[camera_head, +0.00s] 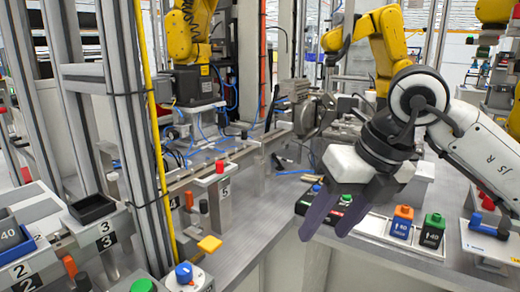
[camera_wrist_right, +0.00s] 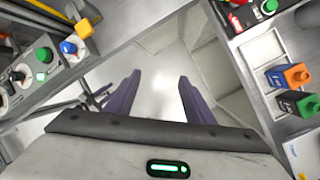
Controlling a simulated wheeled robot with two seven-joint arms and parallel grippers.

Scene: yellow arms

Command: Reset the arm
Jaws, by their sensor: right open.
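My right arm (camera_head: 470,140) comes in from the right in the head view, white with a dark wrist. Its gripper (camera_head: 322,228) points down and toward the viewer with two dark purple fingers apart. In the right wrist view the two fingers of this gripper (camera_wrist_right: 158,98) are spread with nothing between them. Below them is a pale floor area beside the metal table edge. My left arm and left gripper are not in the head view.
A button box (camera_head: 310,208) is behind the fingers. Yellow robot arms (camera_head: 370,40) stand at the back.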

